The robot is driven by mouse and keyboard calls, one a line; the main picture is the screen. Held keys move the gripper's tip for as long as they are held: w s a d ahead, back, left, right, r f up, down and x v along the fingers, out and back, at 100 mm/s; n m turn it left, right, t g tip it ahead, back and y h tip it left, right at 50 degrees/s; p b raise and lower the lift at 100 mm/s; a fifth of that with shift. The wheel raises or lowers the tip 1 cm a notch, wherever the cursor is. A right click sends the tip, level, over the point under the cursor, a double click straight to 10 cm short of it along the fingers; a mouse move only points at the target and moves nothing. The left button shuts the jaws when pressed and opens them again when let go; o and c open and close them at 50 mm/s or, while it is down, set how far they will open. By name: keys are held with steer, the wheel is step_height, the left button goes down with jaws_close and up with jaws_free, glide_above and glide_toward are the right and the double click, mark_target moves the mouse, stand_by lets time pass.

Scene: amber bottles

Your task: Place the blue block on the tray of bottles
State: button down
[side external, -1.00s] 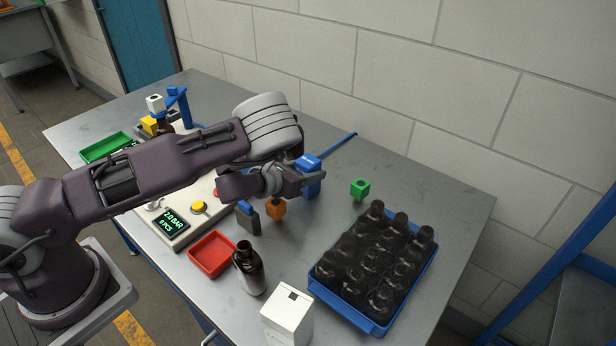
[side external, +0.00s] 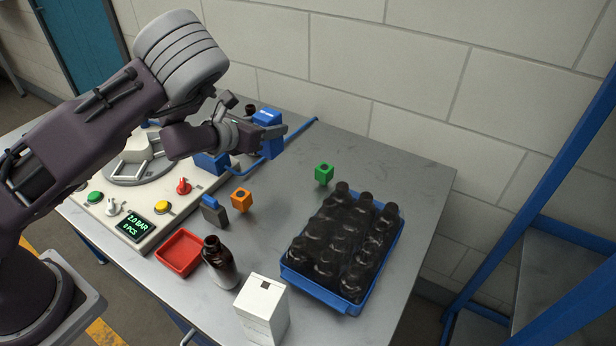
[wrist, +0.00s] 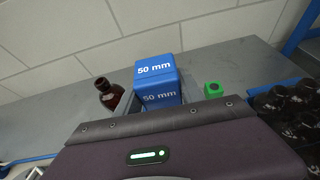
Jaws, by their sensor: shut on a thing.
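The blue block (side external: 267,118), marked 50 mm, is between the fingers of my gripper (side external: 272,135). My gripper is shut on it and holds it up above the back part of the table. In the wrist view the block (wrist: 157,72) shows upright just past my wrist housing, with its lower part hidden. The blue tray (side external: 345,303) stands at the front right of the table, filled with dark bottles (side external: 342,235). The gripper and block are to the left of and behind the tray, clear of it. The bottles also show at the wrist view's right edge (wrist: 285,103).
A green block (side external: 324,175) stands between my gripper and the tray. An orange block (side external: 241,200), a red bin (side external: 180,252), a lone amber bottle (side external: 218,260) and a white box (side external: 262,310) stand nearer the front. The control panel (side external: 140,205) is left.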

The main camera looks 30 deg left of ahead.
steer(key=s+d+r+m+g+h, duration=0.1)
steer(key=s+d+r+m+h, duration=0.2)
steer(key=d, duration=0.5)
steer(key=s+d+r+m+g+h, duration=0.1)
steer(key=s+d+r+m+h, duration=0.2)
steer(key=d, duration=0.6)
steer(key=s+d+r+m+g+h, duration=0.1)
steer(key=s+d+r+m+h, duration=0.2)
steer(key=d, duration=0.5)
steer(key=g, duration=0.1)
glide_above(348, 223)
steer(key=shift+n+y, duration=0.3)
steer(key=shift+n, duration=0.1)
step_height(348, 223, down, 8)
steer(key=shift+f, duration=0.15)
steer(key=shift+f, duration=0.1)
steer(key=c, duration=0.7)
jaws_free()
